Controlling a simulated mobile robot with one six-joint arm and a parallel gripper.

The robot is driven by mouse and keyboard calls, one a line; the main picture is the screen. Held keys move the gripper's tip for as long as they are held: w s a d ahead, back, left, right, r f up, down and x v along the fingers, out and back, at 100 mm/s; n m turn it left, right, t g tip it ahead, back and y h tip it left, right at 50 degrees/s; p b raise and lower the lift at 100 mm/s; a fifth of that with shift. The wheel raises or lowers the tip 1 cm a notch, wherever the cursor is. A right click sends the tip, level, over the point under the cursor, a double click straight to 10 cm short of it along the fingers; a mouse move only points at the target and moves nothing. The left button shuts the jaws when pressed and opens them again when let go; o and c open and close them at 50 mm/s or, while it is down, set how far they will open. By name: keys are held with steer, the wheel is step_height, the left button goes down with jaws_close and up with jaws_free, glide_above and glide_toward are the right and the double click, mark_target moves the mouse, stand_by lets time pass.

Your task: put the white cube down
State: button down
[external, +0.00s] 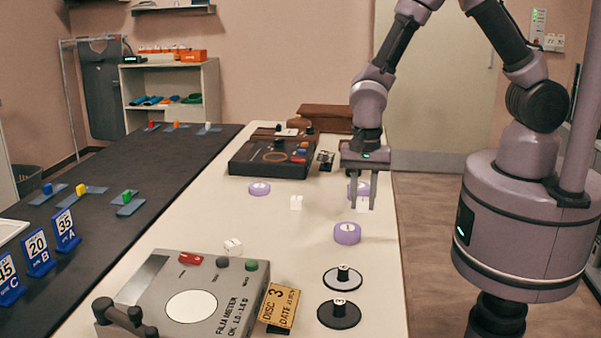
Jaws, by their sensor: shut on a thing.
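My gripper (362,205) hangs fingers down over the right part of the pale table. It is shut on a small white cube (362,203), mostly hidden between the fingers. I cannot tell whether the cube touches the table. Another small white block (296,202) stands on the table to the left, and a marked white block (232,247) stands behind the film meter.
The grey film meter (236,296) fills the front of the table (290,230), beside a yellow disc sign (278,305) and two dark knobbed discs (342,279). A black device (268,158) and a third purple disc (259,188) are further back. The table's middle is mostly clear.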

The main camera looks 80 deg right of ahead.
steer(key=w+a, duration=0.1)
steer(key=w, duration=0.3)
steer(key=w+a, duration=0.1)
steer(key=w, duration=0.3)
steer(key=w+a+b, duration=0.1)
steer(key=w, duration=0.2)
steer(key=shift+w+a, duration=0.1)
steer(key=shift+w, duration=0.3)
steer(key=b, duration=0.2)
glide_above(246, 231)
steer(key=shift+s+f, duration=0.1)
steer(key=shift+f, duration=0.6)
step_height(246, 231, down, 3)
steer(key=shift+f+b, duration=0.2)
steer(key=shift+b, duration=0.55)
steer(key=shift+f, duration=0.2)
steer(key=c, duration=1.1)
jaws_free()
steer(key=shift+c, duration=0.2)
steer(key=shift+r, duration=0.1)
